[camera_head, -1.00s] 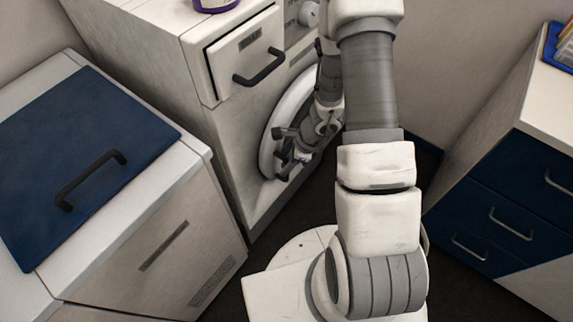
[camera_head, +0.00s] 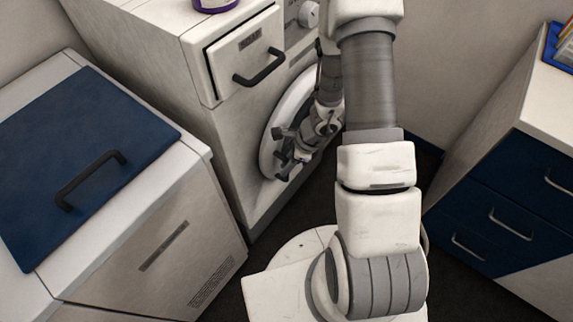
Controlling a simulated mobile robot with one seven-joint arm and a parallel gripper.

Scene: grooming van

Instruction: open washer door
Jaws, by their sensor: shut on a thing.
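The washer (camera_head: 232,135) is a white front-loader standing at the back, left of my arm. Its round door (camera_head: 268,152) with a pale rim is on the front face, under the drawer, and looks closed or nearly so. My gripper (camera_head: 283,153) is at the left part of the door, in front of the rim. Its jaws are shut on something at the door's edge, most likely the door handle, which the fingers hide. My arm covers the right part of the door.
The washer's drawer (camera_head: 240,55) with a black handle (camera_head: 260,68) is above the door. A chest with a blue lid (camera_head: 60,130) stands at left, close to the washer. Blue drawers (camera_head: 500,205) stand at right. Dark floor lies between them.

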